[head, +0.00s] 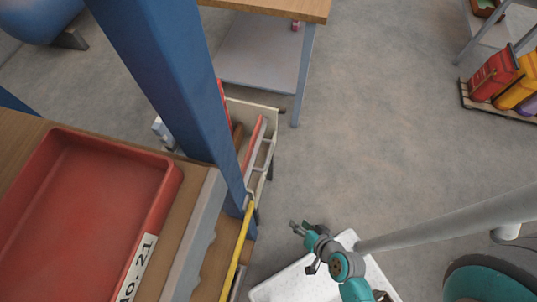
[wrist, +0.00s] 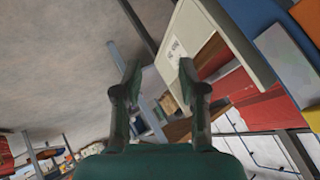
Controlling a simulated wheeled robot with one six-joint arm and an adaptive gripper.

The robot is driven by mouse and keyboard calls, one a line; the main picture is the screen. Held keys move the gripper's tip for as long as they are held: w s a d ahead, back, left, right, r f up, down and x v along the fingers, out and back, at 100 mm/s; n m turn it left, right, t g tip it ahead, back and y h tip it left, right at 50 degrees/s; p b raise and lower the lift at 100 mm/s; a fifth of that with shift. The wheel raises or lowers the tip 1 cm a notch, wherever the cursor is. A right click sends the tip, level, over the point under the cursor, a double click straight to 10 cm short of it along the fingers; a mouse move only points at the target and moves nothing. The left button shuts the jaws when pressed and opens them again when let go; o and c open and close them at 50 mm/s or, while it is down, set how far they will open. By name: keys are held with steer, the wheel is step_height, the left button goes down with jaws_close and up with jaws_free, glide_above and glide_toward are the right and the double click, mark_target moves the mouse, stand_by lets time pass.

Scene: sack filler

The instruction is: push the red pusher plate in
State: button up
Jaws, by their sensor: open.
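A cream-walled unit (head: 265,112) stands behind the blue post in the head view. A narrow red plate edge (head: 252,146) shows inside it, partly hidden by the post. I cannot tell for sure that this is the pusher plate. In the wrist view a pale panel with a printed label (wrist: 196,38) is at the upper right, with red surfaces (wrist: 212,55) beside it. My gripper (head: 305,228) is right of and nearer than the unit, apart from it. In the wrist view my gripper (wrist: 160,72) is open, with nothing between the fingers.
A red tray (head: 85,215) lies on the wooden bench at left. A thick blue post (head: 175,80) rises at the bench's edge. A wooden table (head: 275,8) stands at the back. Red and yellow containers (head: 500,78) are at far right. Grey floor between is clear.

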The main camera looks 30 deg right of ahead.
steer(key=w+f+m+y, duration=0.1)
steer(key=w+f+y, duration=0.1)
steer(key=w+f, duration=0.25)
steer(key=t+y, duration=0.2)
steer(key=y, duration=0.6)
glide_toward(269, 155)
steer(key=shift+m, duration=0.3)
steer(key=x, duration=1)
steer(key=shift+w+f, duration=0.1)
steer(key=shift+f, duration=0.3)
jaws_close()
